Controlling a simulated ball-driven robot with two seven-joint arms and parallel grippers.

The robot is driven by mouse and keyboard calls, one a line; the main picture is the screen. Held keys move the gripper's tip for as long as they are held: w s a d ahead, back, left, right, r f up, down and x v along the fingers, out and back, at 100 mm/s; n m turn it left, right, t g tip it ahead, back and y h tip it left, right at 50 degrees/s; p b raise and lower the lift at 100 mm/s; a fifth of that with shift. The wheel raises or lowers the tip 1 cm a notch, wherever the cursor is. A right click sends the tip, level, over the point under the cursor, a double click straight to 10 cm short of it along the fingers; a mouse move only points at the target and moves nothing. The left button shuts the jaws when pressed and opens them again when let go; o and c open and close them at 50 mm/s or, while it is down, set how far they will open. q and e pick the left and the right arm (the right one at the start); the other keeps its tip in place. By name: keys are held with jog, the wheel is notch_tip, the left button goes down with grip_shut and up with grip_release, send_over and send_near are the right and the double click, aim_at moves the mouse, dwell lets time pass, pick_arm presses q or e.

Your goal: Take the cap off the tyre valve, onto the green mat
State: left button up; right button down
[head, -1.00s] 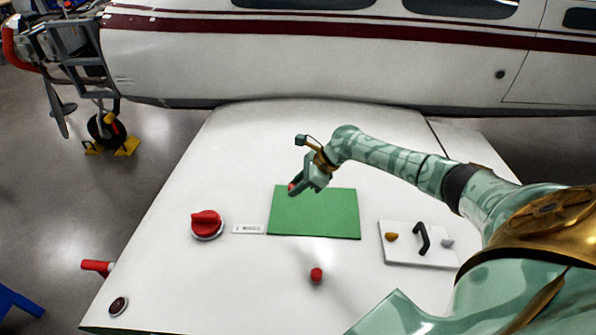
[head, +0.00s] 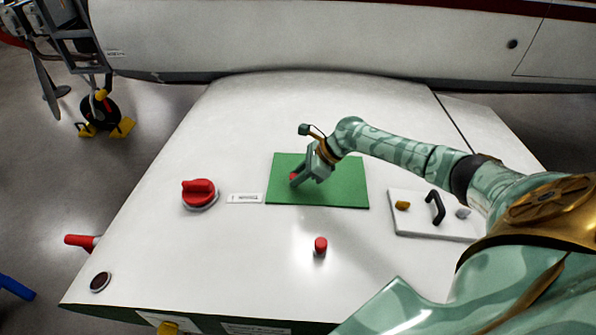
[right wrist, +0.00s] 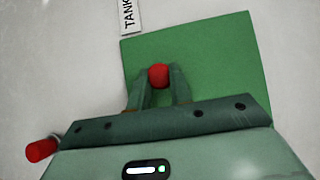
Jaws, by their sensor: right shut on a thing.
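My right gripper (head: 301,179) is shut on a small red cap (head: 294,177), over the left part of the green mat (head: 340,194). In the right wrist view the cap (right wrist: 158,76) sits between the two fingertips, with green mat (right wrist: 215,60) around it. I cannot tell whether the cap touches the mat. A short upright red-topped stem (head: 320,245), which looks like the valve, stands in front of the mat. It also shows at the lower left of the right wrist view (right wrist: 42,149). My left gripper is out of view.
A red rotary knob (head: 198,192) and a small label plate (head: 244,198) are left of the mat. A white panel (head: 420,223) with a black handle (head: 435,208) is to its right. The white surface around the stem is clear. An aircraft fuselage (head: 300,45) runs behind.

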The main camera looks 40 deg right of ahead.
jog(key=shift+f, duration=0.7)
jog(key=c, duration=1)
grip_release()
jog(key=shift+c, duration=0.2)
notch_tip(320, 180, up, 7)
jog(key=p, duration=0.8)
jog(key=shift+r+p, duration=0.1)
jog(key=shift+p, duration=0.3)
